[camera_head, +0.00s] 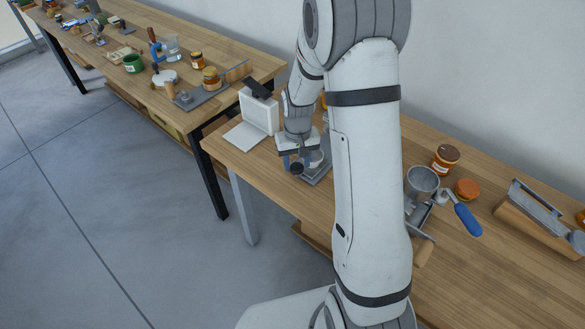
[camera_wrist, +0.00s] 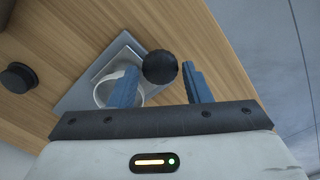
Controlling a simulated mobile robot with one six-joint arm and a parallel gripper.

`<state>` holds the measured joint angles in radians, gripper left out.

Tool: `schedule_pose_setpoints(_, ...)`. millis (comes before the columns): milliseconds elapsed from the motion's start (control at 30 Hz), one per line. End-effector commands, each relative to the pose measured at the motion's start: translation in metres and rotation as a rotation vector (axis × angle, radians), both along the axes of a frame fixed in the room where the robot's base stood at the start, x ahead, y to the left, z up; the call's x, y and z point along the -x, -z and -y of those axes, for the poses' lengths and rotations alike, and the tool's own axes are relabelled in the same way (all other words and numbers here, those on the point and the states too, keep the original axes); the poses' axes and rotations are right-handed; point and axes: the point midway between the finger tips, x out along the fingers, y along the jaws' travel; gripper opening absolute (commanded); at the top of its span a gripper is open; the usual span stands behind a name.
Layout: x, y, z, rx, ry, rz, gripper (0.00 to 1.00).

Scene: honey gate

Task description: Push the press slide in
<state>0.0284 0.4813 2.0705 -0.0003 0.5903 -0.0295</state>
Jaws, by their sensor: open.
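The press shows in the wrist view as a grey square base plate (camera_wrist: 72,100) with a pale ring (camera_wrist: 101,92) on it, partly hidden behind a blue finger. A round black knob (camera_wrist: 160,67) appears between the two blue fingertips of my gripper (camera_wrist: 160,80). My gripper is open, and I cannot tell whether either finger touches the knob. In the head view, my gripper (camera_head: 298,160) points down over the press, near the table's front edge. The black knob (camera_head: 296,169) shows below it, and part of the grey base plate (camera_head: 319,178) shows to the right. My arm hides much around it.
A white device (camera_head: 258,113) with a flat plate stands to the left of my gripper. Right of my arm are a grey metal cup (camera_head: 422,180), a blue-handled tool (camera_head: 466,218) and jars (camera_head: 445,158). A second, cluttered table (camera_head: 235,60) stands beyond a narrow gap.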

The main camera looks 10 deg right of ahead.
Motion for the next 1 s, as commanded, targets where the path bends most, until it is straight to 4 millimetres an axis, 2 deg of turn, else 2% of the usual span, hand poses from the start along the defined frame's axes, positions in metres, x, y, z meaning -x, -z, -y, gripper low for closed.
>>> schedule_pose_setpoints(200, 0.0, 0.027, 0.0, 0.0, 0.0, -0.002, 0.44)
schedule_pose_setpoints(567, 0.0, 0.034, 0.0, 0.0, 0.0, 0.001, 0.44)
schedule_pose_setpoints(1000, 0.0, 0.034, 0.0, 0.0, 0.001, 0.001, 0.1)
